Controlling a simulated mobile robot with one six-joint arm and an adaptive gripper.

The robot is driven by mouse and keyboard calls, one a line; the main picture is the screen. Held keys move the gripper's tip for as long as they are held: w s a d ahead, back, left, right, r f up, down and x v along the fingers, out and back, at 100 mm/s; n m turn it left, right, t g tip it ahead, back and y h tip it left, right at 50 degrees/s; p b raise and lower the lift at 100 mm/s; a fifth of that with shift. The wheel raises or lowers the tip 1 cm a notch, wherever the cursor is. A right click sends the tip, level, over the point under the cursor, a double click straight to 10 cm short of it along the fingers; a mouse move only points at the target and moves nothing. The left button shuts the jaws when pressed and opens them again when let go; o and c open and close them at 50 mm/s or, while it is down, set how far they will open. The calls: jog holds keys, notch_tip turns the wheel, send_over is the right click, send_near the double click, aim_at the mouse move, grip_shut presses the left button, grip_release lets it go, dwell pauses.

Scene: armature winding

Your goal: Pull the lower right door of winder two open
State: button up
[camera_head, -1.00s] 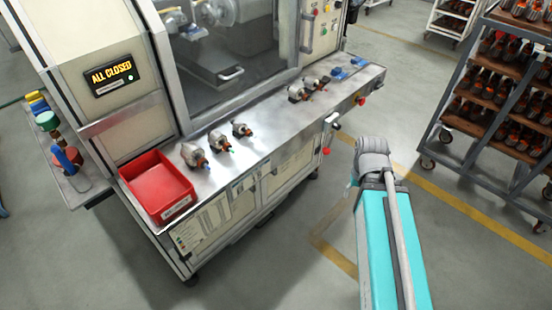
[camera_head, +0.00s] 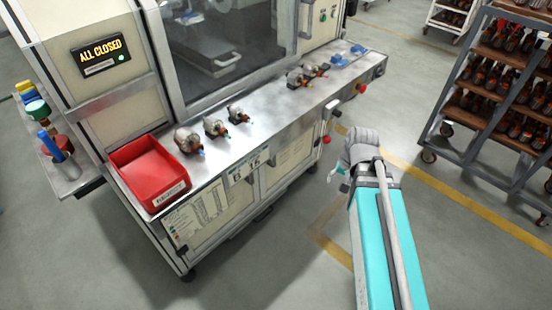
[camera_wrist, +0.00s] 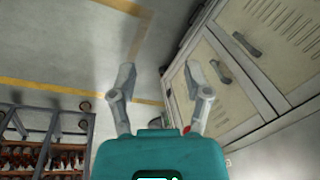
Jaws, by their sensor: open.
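The winder's lower right door (camera_head: 288,166) is under the right half of the steel ledge in the head view and looks shut. In the wrist view two pale doors show side by side, the closer one (camera_wrist: 222,92) behind my right finger. A dark handle (camera_wrist: 246,45) is on the farther, louvred door (camera_wrist: 275,40). A handle on the closer door is partly hidden by the finger. My gripper (camera_wrist: 157,78) is open and empty, its fingers apart and clear of the doors. In the head view my gripper (camera_head: 338,175) is mostly hidden by my arm, right of the cabinet.
The ledge (camera_head: 262,128) holds several small armatures and a red bin (camera_head: 150,172). A display (camera_head: 101,55) reads ALL CLOSED. A red knob (camera_head: 361,88) is at the ledge's right end. A rack of parts (camera_head: 500,90) stands at right. The floor between is clear.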

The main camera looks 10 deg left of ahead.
jog(key=w+a+f+m+t+y+b, duration=0.3)
jog(key=w+f+m+b, duration=0.5)
jog(key=b, duration=0.7)
jog(key=w+a+f+m+t+y+b, duration=0.3)
jog(key=w+a+f+m+y+b, duration=0.2)
jog(key=b, duration=1.1)
jog(key=w+a+f+m+t+y+b, duration=0.4)
jog(key=w+f+m+b, duration=0.6)
jog(key=w+f+b, duration=0.5)
jog(key=shift+w+a+f+m, duration=0.4)
jog(key=shift+w+a+f, duration=0.4)
jog(key=shift+w+a, duration=0.1)
jog(key=x, duration=1.3)
jog(key=shift+w+a+r, duration=0.25)
jog(key=shift+a+r, duration=0.05)
jog(key=shift+a, duration=0.05)
